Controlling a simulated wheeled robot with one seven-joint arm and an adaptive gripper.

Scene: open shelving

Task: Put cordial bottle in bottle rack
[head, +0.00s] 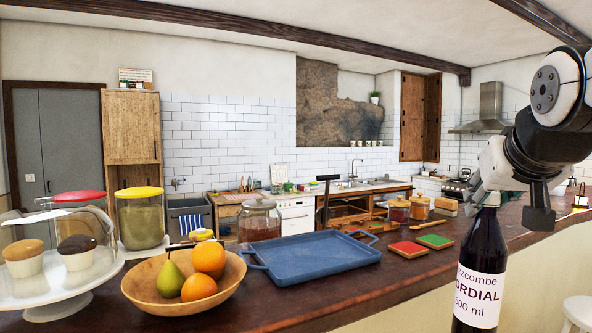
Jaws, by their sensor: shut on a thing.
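The cordial bottle (487,243) is dark, with a white label reading "ORDIAL" and "500 ml". It is upright at the right of the head view, in front of the counter's edge. My gripper (491,197) is shut on the top of its neck from above. The jaws partly hide the bottle's top, and the picture's lower edge comes close to its base. I cannot make out a bottle rack in this view.
A wooden counter (300,297) runs across the front. On it are a fruit bowl (150,295), a blue tray (312,262), a domed cake stand (60,298), several jars, and red (409,249) and green (436,241) squares. A white stool (580,311) stands at lower right.

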